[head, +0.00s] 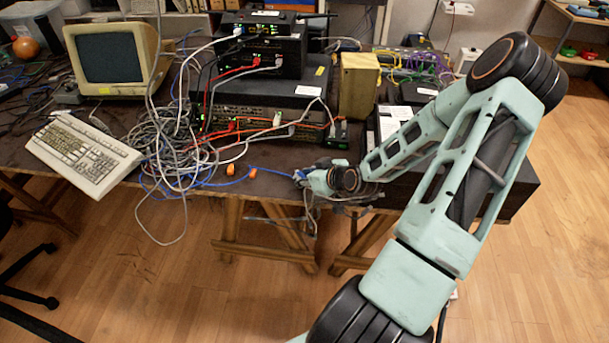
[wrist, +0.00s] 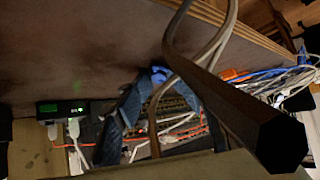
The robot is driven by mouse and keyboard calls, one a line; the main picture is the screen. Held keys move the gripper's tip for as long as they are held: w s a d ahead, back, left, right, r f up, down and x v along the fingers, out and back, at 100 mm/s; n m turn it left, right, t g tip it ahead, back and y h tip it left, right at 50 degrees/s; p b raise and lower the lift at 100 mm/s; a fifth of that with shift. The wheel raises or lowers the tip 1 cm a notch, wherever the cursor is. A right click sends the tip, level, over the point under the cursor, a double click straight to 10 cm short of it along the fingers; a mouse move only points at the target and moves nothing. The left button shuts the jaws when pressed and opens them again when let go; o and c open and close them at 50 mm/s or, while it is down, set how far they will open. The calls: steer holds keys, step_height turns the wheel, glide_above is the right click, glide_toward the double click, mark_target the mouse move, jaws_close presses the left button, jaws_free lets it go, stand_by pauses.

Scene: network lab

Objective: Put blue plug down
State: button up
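My gripper (head: 307,178) is at the front edge of the table, to the right of the orange plugs. In the wrist view its two dark fingers come together at the tips (wrist: 158,80). The blue plug (wrist: 159,74) shows as a small bright blue piece between those tips, and the fingers appear shut on it. In the head view the plug is too small to make out clearly at the gripper. A blue cable (head: 240,178) runs along the table's front edge toward my gripper. Whether the plug touches the tabletop is hard to tell.
A tangle of grey cables (head: 172,150) lies on the table left of my gripper, with orange plugs (head: 252,173) near the edge. Stacked network devices (head: 262,97) stand behind. A keyboard (head: 82,153) and monitor (head: 112,57) are at the left. A tan box (head: 358,85) stands behind my gripper.

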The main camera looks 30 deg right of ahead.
steer(key=shift+s+a+f, duration=0.15)
steer(key=shift+s+f, duration=0.3)
steer(key=shift+f, duration=0.1)
steer(key=shift+r+p, duration=0.6)
steer(key=shift+p, duration=0.15)
steer(key=p+v, duration=0.2)
steer(key=v, duration=1)
steer(key=shift+w+r, duration=0.25)
steer(key=shift+w, duration=0.1)
